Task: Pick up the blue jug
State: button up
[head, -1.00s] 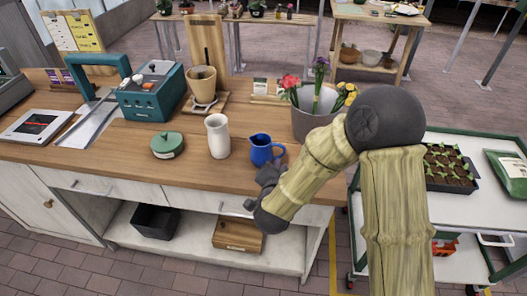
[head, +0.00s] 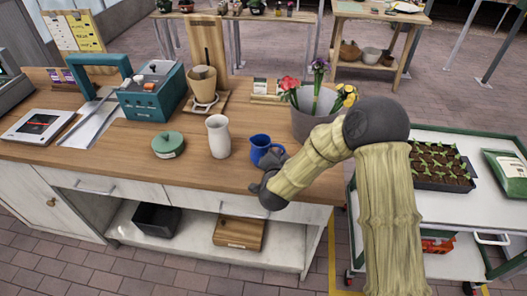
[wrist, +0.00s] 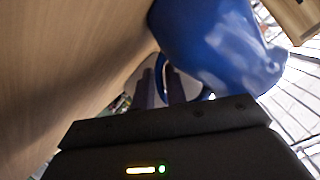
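The blue jug (head: 261,149) stands upright on the wooden counter (head: 110,148), right of a white vase. Its handle faces right, toward my gripper (head: 277,157). In the wrist view the blue jug (wrist: 215,45) fills the upper right, close to the camera. My gripper (wrist: 161,88) has its two dark fingers apart, at the jug's handle. Part of the handle shows between and beside the fingers; firm contact is not clear. The fingertips are partly hidden in the head view.
A grey flower bucket (head: 313,121) stands behind my arm. The counter's front edge lies just below the jug. A cart with seedlings (head: 440,168) is at right.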

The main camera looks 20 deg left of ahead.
dwell(0.5)
grip_shut()
jog(key=shift+r, duration=0.1)
jog(key=shift+r, duration=4.9)
jog(key=shift+w, duration=0.2)
